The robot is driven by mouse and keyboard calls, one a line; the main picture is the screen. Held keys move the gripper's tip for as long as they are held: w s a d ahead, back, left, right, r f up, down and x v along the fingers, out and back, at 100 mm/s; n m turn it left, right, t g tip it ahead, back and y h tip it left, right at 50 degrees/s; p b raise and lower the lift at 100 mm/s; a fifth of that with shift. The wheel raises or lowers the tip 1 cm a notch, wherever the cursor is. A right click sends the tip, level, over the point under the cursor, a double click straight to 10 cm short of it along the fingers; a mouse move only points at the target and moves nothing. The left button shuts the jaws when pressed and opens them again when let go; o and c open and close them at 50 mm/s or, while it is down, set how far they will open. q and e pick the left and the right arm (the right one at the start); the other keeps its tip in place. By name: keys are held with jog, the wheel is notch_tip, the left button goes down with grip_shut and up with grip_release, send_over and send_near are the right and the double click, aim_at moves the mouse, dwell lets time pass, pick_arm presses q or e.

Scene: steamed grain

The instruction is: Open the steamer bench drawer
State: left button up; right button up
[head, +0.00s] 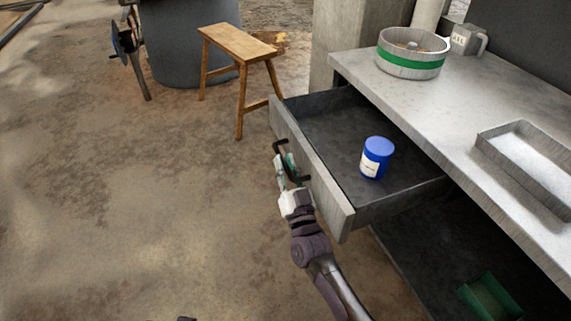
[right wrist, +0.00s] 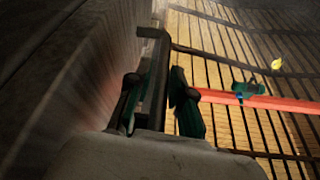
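The bench drawer (head: 345,217) is pulled well out from under the grey steamer bench (head: 455,130). A blue jar (head: 378,150) with a pale label stands upright inside it. The dark bar handle (head: 279,147) is on the drawer's front. My right gripper (head: 288,165) is at this handle. In the right wrist view, the dark handle (right wrist: 155,75) passes between the two green-black fingers of the right gripper (right wrist: 158,100), which sit close on either side of it. The left gripper is not clearly visible.
A round pan with a green band (head: 412,62), a grey jug (head: 467,39) and a shallow metal tray (head: 530,150) are on the bench. A green box (head: 490,298) lies below. A wooden stool (head: 238,43) stands beyond the drawer. The floor at left is clear.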

jog(key=shift+o, duration=0.9)
jog(key=v, duration=1.2)
